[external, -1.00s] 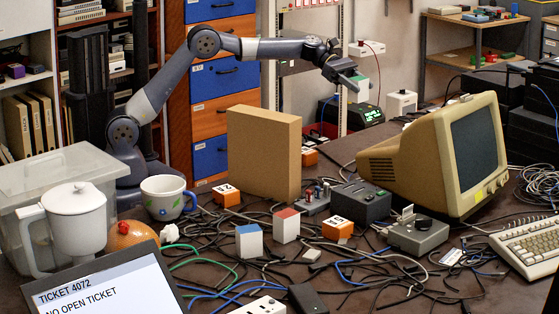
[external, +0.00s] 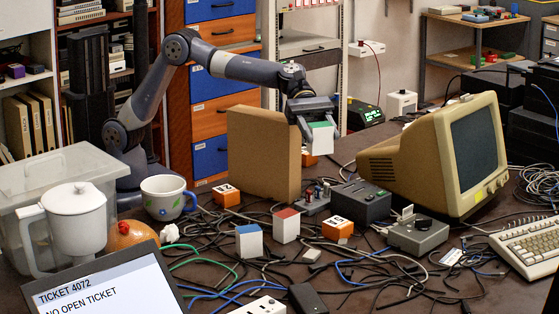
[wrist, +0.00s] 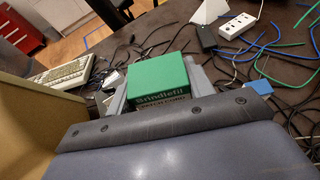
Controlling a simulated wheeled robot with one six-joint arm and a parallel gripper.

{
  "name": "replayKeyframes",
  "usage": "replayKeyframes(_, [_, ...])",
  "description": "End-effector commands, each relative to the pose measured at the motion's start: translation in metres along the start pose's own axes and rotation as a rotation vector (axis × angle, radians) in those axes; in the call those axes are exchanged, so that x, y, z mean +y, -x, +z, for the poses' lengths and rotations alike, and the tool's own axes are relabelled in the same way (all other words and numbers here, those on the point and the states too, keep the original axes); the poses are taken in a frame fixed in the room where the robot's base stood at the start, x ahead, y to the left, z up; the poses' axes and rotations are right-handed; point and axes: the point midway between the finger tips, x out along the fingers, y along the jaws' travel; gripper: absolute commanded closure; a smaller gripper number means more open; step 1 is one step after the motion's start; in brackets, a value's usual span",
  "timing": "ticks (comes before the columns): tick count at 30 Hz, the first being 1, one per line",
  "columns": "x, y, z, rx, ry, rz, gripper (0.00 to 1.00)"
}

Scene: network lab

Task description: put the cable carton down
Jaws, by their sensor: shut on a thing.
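The cable carton is a small white box with a green top (external: 320,137). In the wrist view its green face (wrist: 160,80) carries printed text, partly legible. My gripper (external: 311,108) is shut on it, with a grey finger on either side. In the external view the carton hangs below my gripper, just right of the tall brown box (external: 262,155) and above the table's cables and devices. It appears to be clear of the table.
The dark table (external: 395,270) is crowded with cables. Near the carton stand an orange cube (external: 310,157), a dark grey box (external: 360,203) and a beige monitor (external: 400,165). A blue-topped block (external: 249,242) and a red-topped block (external: 286,226) stand in front.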

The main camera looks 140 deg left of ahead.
Motion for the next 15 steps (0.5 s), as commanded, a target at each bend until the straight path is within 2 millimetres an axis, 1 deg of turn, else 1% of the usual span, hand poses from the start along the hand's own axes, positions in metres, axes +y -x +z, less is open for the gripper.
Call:
replayKeyframes(1, [-0.027,-0.015,0.007,-0.001,-0.014,-0.032,0.76])
replayKeyframes(2, [-0.041,-0.024,0.010,-0.001,-0.021,-0.049,0.76])
replayKeyframes(3, [-0.061,-0.033,0.013,0.000,-0.030,-0.072,0.76])
replayKeyframes(5, [-0.090,-0.046,0.019,-0.001,-0.044,-0.103,0.76])
replayKeyframes(6, [-0.110,-0.055,0.022,-0.001,-0.053,-0.125,0.76])
replayKeyframes(8, [-0.141,-0.066,0.026,0.000,-0.067,-0.158,0.76])
replayKeyframes(9, [-0.161,-0.073,0.029,0.000,-0.076,-0.178,0.76])
replayKeyframes(12, [-0.206,-0.085,0.034,0.000,-0.096,-0.226,0.76])
replayKeyframes(15, [-0.243,-0.093,0.037,0.000,-0.112,-0.264,0.76])
